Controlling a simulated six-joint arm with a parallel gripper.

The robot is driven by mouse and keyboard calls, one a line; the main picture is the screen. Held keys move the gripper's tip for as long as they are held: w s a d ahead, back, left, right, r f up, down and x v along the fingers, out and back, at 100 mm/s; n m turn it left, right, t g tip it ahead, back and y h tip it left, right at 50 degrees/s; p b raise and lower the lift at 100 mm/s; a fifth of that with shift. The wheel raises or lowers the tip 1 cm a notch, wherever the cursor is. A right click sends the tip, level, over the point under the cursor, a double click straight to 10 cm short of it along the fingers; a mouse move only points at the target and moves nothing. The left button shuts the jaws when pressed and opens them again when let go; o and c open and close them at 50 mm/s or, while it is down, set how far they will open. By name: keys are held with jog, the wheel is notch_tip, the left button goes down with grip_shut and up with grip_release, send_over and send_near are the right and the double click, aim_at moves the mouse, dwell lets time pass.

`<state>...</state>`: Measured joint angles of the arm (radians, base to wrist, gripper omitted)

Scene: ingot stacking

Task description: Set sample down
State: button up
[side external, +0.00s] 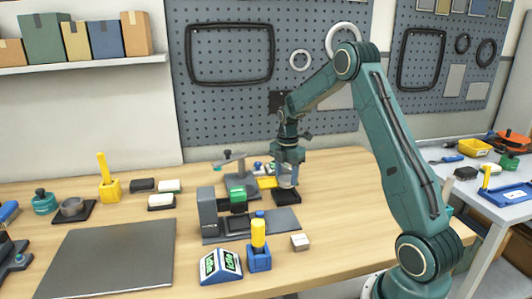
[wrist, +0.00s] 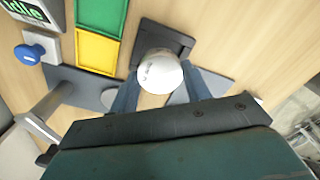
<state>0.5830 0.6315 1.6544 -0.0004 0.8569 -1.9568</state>
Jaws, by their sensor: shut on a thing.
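The sample, a white rounded piece with small dark lettering (wrist: 158,72), sits between the fingers of my gripper (wrist: 157,90) in the wrist view. My gripper (side external: 287,178) is shut on it and points down in the side view, where the sample shows only as a pale patch. A black square tray (side external: 288,198) lies right beneath my gripper. In the wrist view the tray (wrist: 183,44) is partly covered by the sample, which overlaps its near edge. I cannot tell whether the sample touches the tray.
A green tray (wrist: 100,14) and a yellow tray (wrist: 96,53) lie left of the black tray in the wrist view. A grey device (side external: 208,213) and a blue holder with a yellow handle (side external: 259,259) stand nearer the front. The table is clear to the right.

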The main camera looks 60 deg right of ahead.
aim_at(286, 178)
jog(key=shift+f, duration=2.15)
jog(key=shift+f, duration=0.15)
jog(key=shift+f, duration=0.2)
